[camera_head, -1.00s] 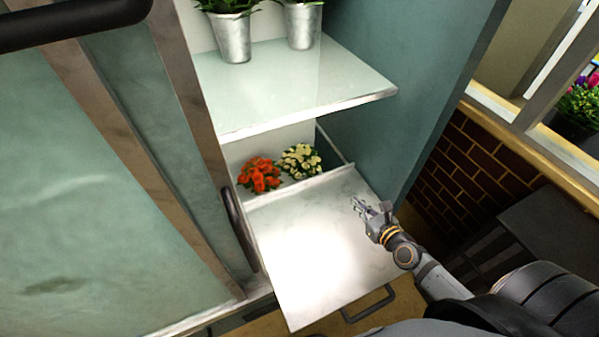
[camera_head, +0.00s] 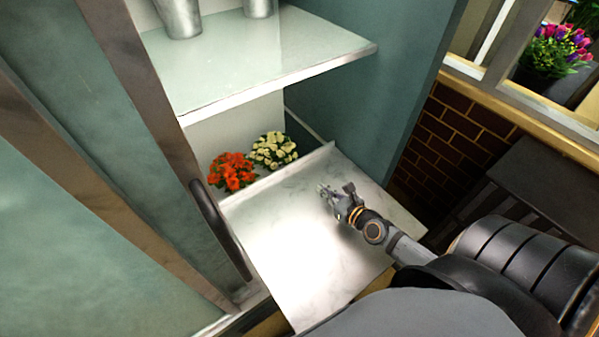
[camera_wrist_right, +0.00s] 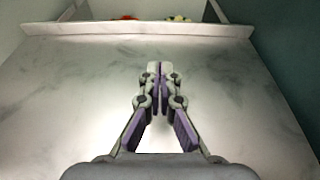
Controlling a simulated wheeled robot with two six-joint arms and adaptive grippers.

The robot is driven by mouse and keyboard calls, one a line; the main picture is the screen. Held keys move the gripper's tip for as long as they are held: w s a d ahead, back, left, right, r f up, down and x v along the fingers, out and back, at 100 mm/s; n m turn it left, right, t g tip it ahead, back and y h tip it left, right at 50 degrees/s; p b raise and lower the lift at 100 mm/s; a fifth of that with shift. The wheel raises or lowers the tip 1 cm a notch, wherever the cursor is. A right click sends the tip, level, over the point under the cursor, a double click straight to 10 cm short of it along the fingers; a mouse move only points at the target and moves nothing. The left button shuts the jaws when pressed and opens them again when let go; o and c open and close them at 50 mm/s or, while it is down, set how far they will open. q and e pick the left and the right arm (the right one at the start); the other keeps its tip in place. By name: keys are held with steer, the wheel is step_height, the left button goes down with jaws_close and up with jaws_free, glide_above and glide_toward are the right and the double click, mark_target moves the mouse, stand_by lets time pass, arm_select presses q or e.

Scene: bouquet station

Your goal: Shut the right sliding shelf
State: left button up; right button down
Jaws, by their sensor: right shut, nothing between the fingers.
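The right sliding shelf (camera_head: 285,245) is a pale marbled panel pulled out of the cabinet below the fixed glass shelf. Its raised back lip and surface also fill the right wrist view (camera_wrist_right: 70,85). My right gripper (camera_head: 327,192) is shut and empty over the shelf's surface, toward its right side. In the right wrist view its fingertips (camera_wrist_right: 153,70) meet and point at the lip; whether they touch the panel I cannot tell. The shelf's front handle is hidden in the head view now. My left gripper is not in view.
Orange flowers (camera_head: 231,171) and cream flowers (camera_head: 273,150) stand behind the lip. The fixed shelf (camera_head: 270,65) above holds metal pots (camera_head: 180,17). A sliding door with a dark handle (camera_head: 219,228) is at left, a teal side wall (camera_head: 365,110) at right.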

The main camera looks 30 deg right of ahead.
mark_target(294, 166)
steer(key=x, duration=0.4)
steer(key=b+x, duration=0.1)
steer(key=x, duration=0.3)
steer(key=r+b+x, duration=0.1)
steer(key=x, duration=0.3)
steer(key=shift+w+f, duration=0.1)
steer(key=shift+w, duration=0.2)
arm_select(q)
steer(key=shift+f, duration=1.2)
arm_select(e)
steer(key=shift+w+a, duration=0.1)
steer(key=shift+w, duration=0.35)
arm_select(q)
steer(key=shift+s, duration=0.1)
